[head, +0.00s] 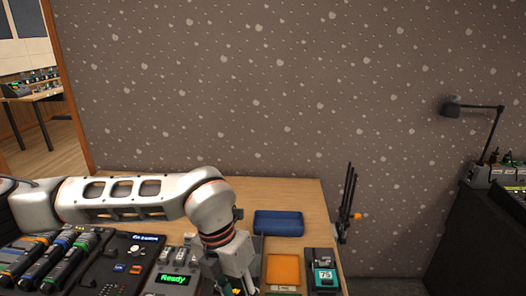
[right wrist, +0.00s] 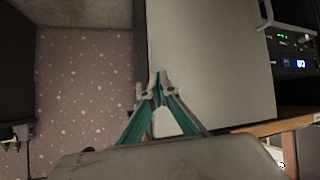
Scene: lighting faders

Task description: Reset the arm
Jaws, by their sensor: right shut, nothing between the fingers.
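My left arm comes in from the left over the desk, white with dark bands at the wrist. Its gripper (head: 240,290) points down at the bottom edge of the head view, between the fader consoles and an orange pad. Its fingertips are partly cut off, so whether it is open or shut is unclear. My right gripper (right wrist: 161,76) shows in the right wrist view, with teal-sided fingers. Its tips meet and hold nothing. Behind them is a large plain pale grey panel (right wrist: 208,60). My right arm is not seen in the head view.
The wooden desk (head: 285,192) carries a console with a green "Ready" display (head: 173,279), a blue tray (head: 278,223), the orange pad (head: 283,268) and a small device reading 75 (head: 325,275). Dark upright rods (head: 347,205) stand at its right edge. A black cabinet with a lamp (head: 478,108) stands far right.

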